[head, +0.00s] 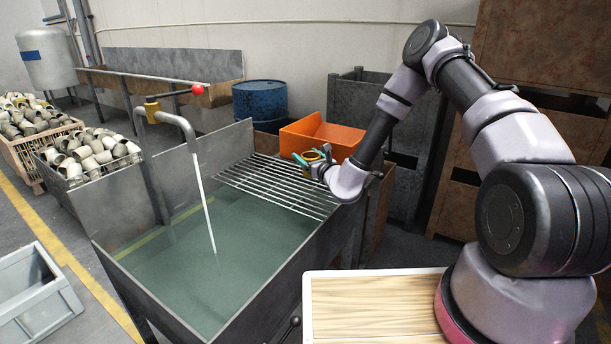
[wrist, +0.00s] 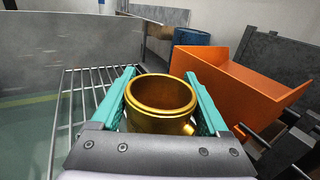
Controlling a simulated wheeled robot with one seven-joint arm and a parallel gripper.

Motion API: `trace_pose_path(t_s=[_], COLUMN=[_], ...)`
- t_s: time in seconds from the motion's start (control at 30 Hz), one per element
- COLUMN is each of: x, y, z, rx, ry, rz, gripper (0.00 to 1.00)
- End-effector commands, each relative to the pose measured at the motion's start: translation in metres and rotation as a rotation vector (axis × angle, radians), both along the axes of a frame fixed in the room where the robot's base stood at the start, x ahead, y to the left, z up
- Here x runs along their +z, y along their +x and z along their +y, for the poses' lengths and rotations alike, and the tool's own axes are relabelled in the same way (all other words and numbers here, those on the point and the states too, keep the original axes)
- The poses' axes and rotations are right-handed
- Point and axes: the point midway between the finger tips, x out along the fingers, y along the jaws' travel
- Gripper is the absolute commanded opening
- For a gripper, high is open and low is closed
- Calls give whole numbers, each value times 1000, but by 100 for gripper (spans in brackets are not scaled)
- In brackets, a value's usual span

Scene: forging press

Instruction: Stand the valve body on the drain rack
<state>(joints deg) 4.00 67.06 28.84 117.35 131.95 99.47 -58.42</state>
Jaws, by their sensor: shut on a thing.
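The valve body is a gold, brass-coloured hollow cylinder (wrist: 160,97) with a round open top and a small stub low on its right side. In the wrist view it is upright between the teal fingers of my gripper (wrist: 162,102), which is shut on it. In the head view the valve body (head: 312,156) shows small at the end of my arm, above the drain rack. The drain rack (head: 262,183) is a grid of metal bars across the far end of the water tank. Whether the valve body's base touches the bars is hidden by my gripper.
The tank (head: 285,290) holds greenish water, with a stream running from a bent pipe (head: 178,122). An orange bin (wrist: 245,90) stands just beyond the rack, close to my gripper's right. The rack's left part is bare. A blue drum (head: 260,101) stands behind.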

Motion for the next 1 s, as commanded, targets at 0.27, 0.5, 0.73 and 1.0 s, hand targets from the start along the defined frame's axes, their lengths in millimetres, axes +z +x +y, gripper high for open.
trace_pose_path(t_s=[0.27, 0.5, 0.73, 1.0], x=[-25, -55, -55, -58], y=[0, 0, 0, 0], z=[0, 0, 0, -1], rx=[0, 0, 0, 0], ry=[1, 1, 1, 0], rz=[0, -2, -3, -1], gripper=[0, 0, 0, 100])
